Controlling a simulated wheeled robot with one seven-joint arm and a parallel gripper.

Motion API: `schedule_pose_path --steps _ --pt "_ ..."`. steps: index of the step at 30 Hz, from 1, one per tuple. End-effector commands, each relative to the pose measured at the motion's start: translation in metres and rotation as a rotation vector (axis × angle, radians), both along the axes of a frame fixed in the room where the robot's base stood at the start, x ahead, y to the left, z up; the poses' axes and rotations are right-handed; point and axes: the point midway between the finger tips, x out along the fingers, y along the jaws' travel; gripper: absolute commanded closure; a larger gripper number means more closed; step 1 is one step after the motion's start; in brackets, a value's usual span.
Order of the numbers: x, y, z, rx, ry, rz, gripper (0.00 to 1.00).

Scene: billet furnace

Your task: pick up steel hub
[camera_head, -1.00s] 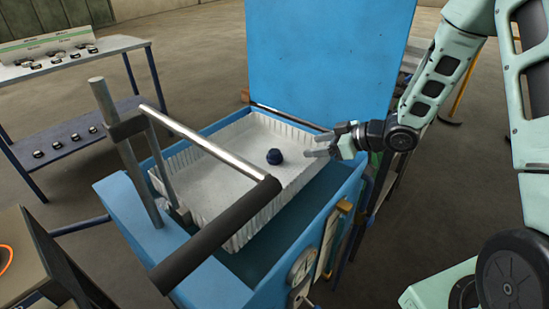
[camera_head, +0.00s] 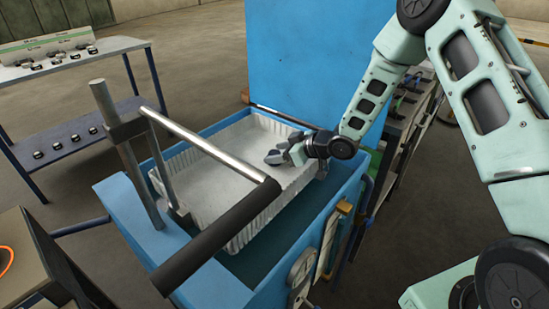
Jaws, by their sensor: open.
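The steel hub (camera_head: 273,158) is a small dark blue, rounded piece in the white ribbed basket (camera_head: 205,176). It is mostly hidden by my gripper now. My gripper (camera_head: 279,156) is open, low in the right part of the basket, with its fingers at the hub. Whether the fingers touch it cannot be told from this view.
The basket sits in a blue tank (camera_head: 120,207) with a raised blue lid (camera_head: 310,65) behind. A handle bar (camera_head: 215,235) on posts crosses the basket's left and front. A table (camera_head: 75,60) with small parts stands at far left.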

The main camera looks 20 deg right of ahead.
Motion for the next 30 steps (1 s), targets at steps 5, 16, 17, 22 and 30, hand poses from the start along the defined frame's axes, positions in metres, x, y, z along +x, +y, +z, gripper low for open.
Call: schedule_pose_path --steps 5,16,17,22,30 --pt "0.001 0.000 0.000 0.000 0.000 -0.001 0.40" --pt "0.001 0.000 0.001 0.001 -0.003 0.000 1.00" --pt "0.001 0.000 0.001 0.001 -0.003 0.000 1.00" --pt "0.001 0.000 0.006 0.001 -0.004 0.000 1.00" --pt "0.002 0.000 0.053 0.000 -0.009 0.000 1.00"
